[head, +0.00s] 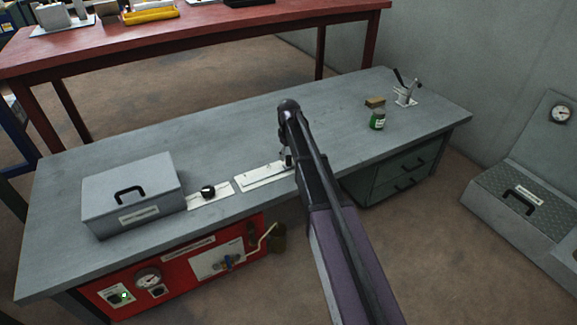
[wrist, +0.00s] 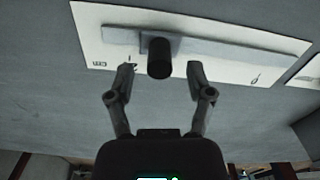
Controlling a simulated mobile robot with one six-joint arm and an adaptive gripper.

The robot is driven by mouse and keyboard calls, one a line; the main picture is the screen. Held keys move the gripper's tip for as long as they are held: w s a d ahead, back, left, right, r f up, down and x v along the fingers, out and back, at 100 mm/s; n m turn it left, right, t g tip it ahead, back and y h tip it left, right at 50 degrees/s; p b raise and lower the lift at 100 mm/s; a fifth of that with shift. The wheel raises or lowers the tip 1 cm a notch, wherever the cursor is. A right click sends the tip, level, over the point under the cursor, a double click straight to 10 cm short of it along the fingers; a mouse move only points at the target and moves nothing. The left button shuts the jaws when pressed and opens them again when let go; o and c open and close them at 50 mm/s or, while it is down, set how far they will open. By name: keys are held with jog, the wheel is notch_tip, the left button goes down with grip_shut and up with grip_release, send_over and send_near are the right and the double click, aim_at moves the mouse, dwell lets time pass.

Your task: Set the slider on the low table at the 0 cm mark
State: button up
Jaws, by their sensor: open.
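The slider is a black upright knob (wrist: 158,60) on a pale grey rail (wrist: 225,55) fixed to a white scale plate (wrist: 100,35) on the low grey table. In the wrist view the scale reads upside down, with the 0 mark (wrist: 257,79) near the right end. The knob stands well left of it, near the "cm" end. My gripper (wrist: 160,68) is open, one finger on each side of the knob, with gaps visible.
A dial plate (head: 222,196) with a black knob lies left of the slider, then a grey lidded box (head: 130,190). A green jar (head: 378,119), a tan block (head: 375,102) and a lever mount (head: 405,97) stand at the right. The table behind the slider is clear.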

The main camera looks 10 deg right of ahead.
aim_at(288, 165)
jog(key=shift+f+b, duration=1.35)
jog(key=shift+f, duration=0.35)
jog(key=shift+a, duration=0.1)
grip_shut()
